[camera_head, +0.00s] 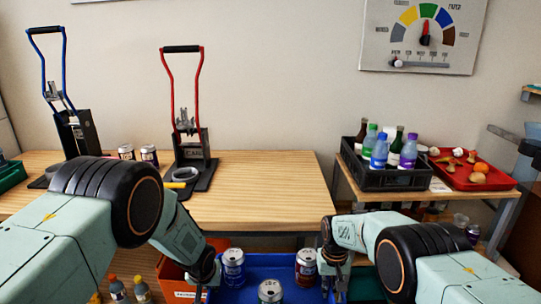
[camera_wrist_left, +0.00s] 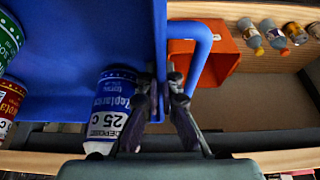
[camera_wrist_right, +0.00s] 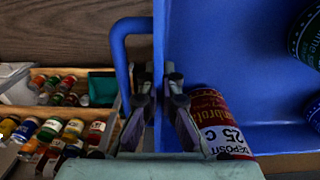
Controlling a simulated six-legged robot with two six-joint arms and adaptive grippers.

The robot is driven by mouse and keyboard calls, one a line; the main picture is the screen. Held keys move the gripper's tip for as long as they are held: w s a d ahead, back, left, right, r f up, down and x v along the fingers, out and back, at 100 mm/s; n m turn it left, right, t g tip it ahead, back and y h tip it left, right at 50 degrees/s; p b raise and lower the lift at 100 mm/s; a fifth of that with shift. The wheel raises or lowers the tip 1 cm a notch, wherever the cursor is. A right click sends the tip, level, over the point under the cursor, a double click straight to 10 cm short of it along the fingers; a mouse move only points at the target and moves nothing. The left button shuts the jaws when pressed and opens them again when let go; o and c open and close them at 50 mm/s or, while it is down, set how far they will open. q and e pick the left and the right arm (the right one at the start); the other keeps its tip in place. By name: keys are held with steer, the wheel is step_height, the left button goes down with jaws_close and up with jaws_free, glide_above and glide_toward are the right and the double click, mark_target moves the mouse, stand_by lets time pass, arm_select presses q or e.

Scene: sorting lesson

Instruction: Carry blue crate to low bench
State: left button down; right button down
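The blue crate (camera_head: 255,262) is at the bottom middle of the head view, holding several cans, among them a blue (camera_head: 232,268), a green (camera_head: 270,291) and a red one (camera_head: 306,267). My left gripper (camera_head: 210,280) is at its left side; in the left wrist view its fingers (camera_wrist_left: 163,85) close around the crate's side wall by the handle. My right gripper (camera_head: 334,278) is at the right side; in the right wrist view its fingers (camera_wrist_right: 160,85) pinch the opposite wall likewise. A wooden-topped bench (camera_head: 270,190) stands ahead; whether it is the low bench is unclear.
A blue-handled press (camera_head: 75,130) and a red-handled press (camera_head: 190,150) stand on the bench, whose right part is clear. A side table (camera_head: 350,185) holds a black crate (camera_head: 385,178) of bottles and a red tray (camera_head: 470,183). An orange bin (camera_head: 172,280) is beside the blue crate.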

arm_select(q)
steer(key=shift+w+f, duration=0.3)
arm_select(e)
steer(key=shift+w+d+f, duration=0.1)
steer(key=shift+w+f, duration=0.15)
arm_select(q)
steer(key=shift+f, duration=0.1)
